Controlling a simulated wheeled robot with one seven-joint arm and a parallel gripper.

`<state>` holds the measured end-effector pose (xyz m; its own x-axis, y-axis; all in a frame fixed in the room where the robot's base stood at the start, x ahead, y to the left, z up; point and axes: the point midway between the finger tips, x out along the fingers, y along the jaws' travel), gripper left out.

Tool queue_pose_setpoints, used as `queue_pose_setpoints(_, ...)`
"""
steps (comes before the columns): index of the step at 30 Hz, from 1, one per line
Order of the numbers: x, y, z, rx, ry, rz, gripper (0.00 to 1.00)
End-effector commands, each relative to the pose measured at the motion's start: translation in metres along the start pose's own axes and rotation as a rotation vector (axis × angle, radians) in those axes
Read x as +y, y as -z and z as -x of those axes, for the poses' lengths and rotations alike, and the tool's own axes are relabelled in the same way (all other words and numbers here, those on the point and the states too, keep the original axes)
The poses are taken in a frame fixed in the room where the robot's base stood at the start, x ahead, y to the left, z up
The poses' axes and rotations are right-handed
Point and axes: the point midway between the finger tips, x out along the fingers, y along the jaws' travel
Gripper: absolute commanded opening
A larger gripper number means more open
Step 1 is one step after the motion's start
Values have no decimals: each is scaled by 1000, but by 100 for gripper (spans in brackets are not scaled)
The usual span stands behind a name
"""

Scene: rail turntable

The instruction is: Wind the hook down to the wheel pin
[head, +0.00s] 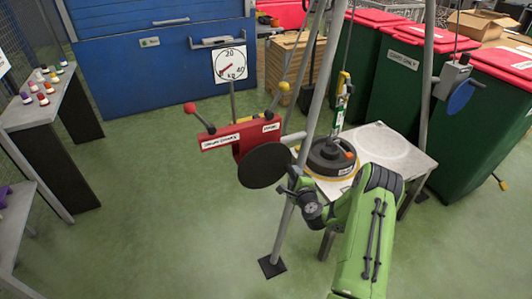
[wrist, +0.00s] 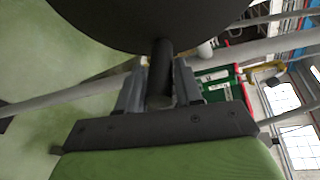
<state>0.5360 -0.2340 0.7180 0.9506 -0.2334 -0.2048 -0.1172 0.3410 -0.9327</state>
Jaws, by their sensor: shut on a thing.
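The red winch (head: 237,137) is on a leg of the grey tripod, with a black crank disc (head: 265,166) on its near side. My gripper (head: 298,186) is at the disc's right edge, shut on the crank handle, a dark round peg (wrist: 160,75) under the disc in the wrist view. The green and white hook block (head: 341,105) hangs on its cable above the dark wheel (head: 331,156), which lies on the pale table (head: 405,158). The hook tip and wheel pin are too small to tell apart, so I cannot tell whether they touch.
A round dial (head: 230,64) stands behind the winch. Tripod legs (head: 313,75) rise close to my arm. A grey unit with a blue disc (head: 460,95) is on the right leg. Green bins with red lids (head: 408,75) stand behind.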

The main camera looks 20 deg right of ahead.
Motion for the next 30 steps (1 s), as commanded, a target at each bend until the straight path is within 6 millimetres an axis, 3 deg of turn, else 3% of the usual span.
queue_pose_setpoints(30,-20,-5,2,20,65,205,0)
